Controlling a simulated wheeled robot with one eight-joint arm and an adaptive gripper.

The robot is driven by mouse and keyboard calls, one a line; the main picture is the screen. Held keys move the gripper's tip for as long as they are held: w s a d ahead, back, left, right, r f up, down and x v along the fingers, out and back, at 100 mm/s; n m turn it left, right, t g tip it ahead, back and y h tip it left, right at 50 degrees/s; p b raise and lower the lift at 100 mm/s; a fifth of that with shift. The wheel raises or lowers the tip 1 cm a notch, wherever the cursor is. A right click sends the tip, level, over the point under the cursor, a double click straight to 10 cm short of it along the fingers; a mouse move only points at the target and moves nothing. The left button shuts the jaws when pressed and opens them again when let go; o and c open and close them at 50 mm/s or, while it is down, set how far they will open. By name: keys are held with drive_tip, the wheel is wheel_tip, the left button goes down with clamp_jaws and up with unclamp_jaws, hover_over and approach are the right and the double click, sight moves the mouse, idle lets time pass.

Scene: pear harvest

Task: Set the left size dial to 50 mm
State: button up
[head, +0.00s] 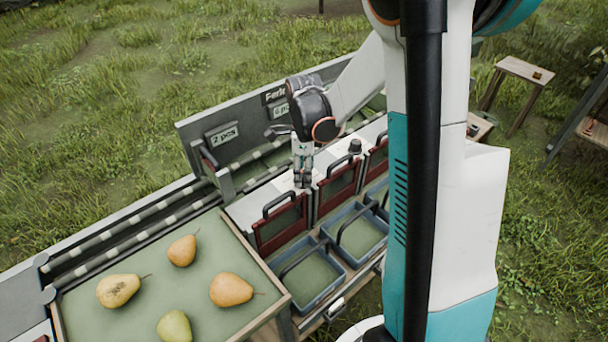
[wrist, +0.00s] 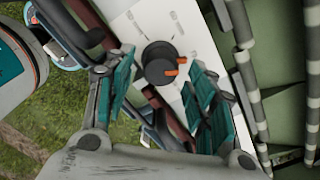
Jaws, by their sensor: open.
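My gripper (head: 303,180) points down over the white panel (head: 273,192) of the sorter, above the left part of the row of red gates. In the wrist view, my gripper (wrist: 164,88) is open, with a teal pad on each side. A black dial (wrist: 157,52) with orange marks shows between and beyond the pads, with no clear contact. Small marks sit on the panel around it, too small to read, so its setting cannot be told. In the head view this dial is hidden by my gripper. Another black dial (head: 355,146) stands further right.
Red gates (head: 281,222) with black handles line the panel's front, with blue crates (head: 313,301) below them. A green tray (head: 100,270) with several pears is at the lower left.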

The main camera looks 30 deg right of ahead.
drive_tip(key=shift+f, duration=0.35)
drive_tip(key=shift+c, duration=0.6)
drive_tip(key=c, duration=1)
drive_tip(key=shift+o, duration=0.2)
